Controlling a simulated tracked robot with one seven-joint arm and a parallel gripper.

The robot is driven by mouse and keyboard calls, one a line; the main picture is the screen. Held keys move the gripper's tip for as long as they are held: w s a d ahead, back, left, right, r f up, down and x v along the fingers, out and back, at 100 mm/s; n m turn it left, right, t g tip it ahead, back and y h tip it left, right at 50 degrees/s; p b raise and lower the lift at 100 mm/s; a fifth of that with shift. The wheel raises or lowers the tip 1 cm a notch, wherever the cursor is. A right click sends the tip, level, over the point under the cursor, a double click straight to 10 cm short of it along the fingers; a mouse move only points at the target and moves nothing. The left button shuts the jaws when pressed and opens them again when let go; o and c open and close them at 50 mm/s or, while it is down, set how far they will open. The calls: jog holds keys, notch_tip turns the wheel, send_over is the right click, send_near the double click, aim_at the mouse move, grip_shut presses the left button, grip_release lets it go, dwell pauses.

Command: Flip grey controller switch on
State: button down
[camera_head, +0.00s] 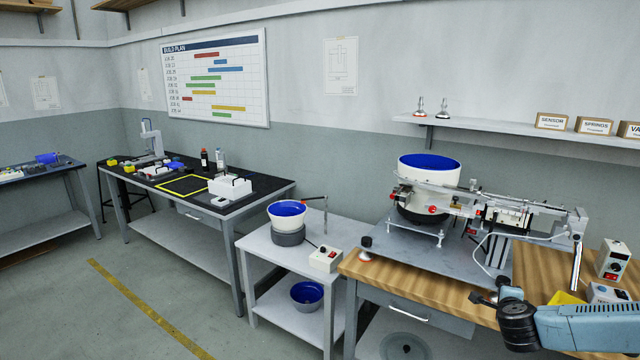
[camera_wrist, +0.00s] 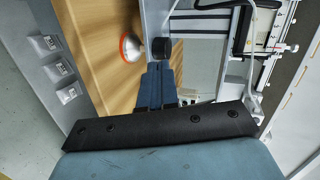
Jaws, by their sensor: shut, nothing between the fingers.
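A grey controller box (camera_head: 612,258) stands on the right end of the wooden bench in the head view, with a red switch low on its front and a dark knob above. The switch's position is too small to read. In the wrist view my gripper's blue fingers (camera_wrist: 158,72) are together and hold nothing. I cannot make out the grey controller in the wrist view.
A bowl feeder (camera_head: 429,168) with a metal track stands on a grey plate behind my gripper. A yellow tray (camera_head: 566,298) lies near the pale box. A cream control box (camera_head: 325,259) with a red switch sits on the small side table. Floor at the left is clear.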

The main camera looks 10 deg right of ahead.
jog(key=w+a+n+g+y, duration=0.2)
jog(key=w+a+n+y, duration=0.1)
jog(key=a+n, duration=0.4)
jog(key=w+a+n+g+y, duration=0.1)
jog(key=w+a+n+y, duration=0.1)
jog(key=a+n+y, duration=0.5)
jog(key=s+a+r+n+g+h, duration=0.2)
jog(key=s+a+r+n, duration=0.15)
jog(key=a+r, duration=0.55)
jog(key=s+a+r+n+g+h, duration=0.1)
jog(key=s+a+r+n+h, duration=0.2)
jog(key=a+r, duration=0.65)
jog(key=s+a+r+n+y, duration=0.1)
jog(key=s+r, duration=0.5)
jog(key=s, duration=0.2)
jog(key=s+a+r+n+y, duration=0.1)
jog(key=s+a+r+n, duration=0.1)
jog(key=s+r, duration=0.5)
jog(key=shift+s+a+r+y, duration=0.3)
jog(key=shift+s, duration=0.05)
jog(key=shift+d, duration=0.1)
